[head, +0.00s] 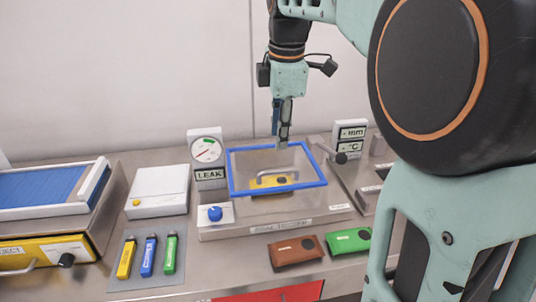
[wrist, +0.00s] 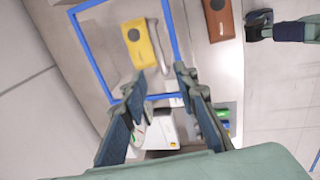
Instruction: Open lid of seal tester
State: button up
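The seal tester (head: 225,228) stands on the steel bench with its lid down. The lid is a clear pane in a blue frame (head: 232,172), which also shows in the wrist view (wrist: 97,72). A pale bar handle (head: 275,171) spans the lid; in the wrist view the handle (wrist: 159,45) lies beyond my fingertips, its near end between them in the picture. A yellow pouch (head: 270,181) with a dark dot shows through the pane. My gripper (head: 281,143) points down above the lid, apart from the handle. Its fingers (wrist: 159,71) are open and empty.
A LEAK dial (head: 207,150) stands left of the lid, a blue knob (head: 215,213) at front left, a mm/°C display (head: 350,135) at right. Brown (head: 295,250) and green (head: 348,240) pouches lie in front. A white box (head: 157,190) and several coloured tubes are left.

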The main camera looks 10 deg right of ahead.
aim_at(277, 171)
jog(key=f, duration=0.3)
jog(key=w+f, duration=0.1)
jog(key=f, duration=0.3)
jog(key=w+f+b, duration=0.1)
jog(key=f, duration=0.2)
jog(key=shift+f, duration=0.15)
jog(key=shift+w, duration=0.1)
grip_shut()
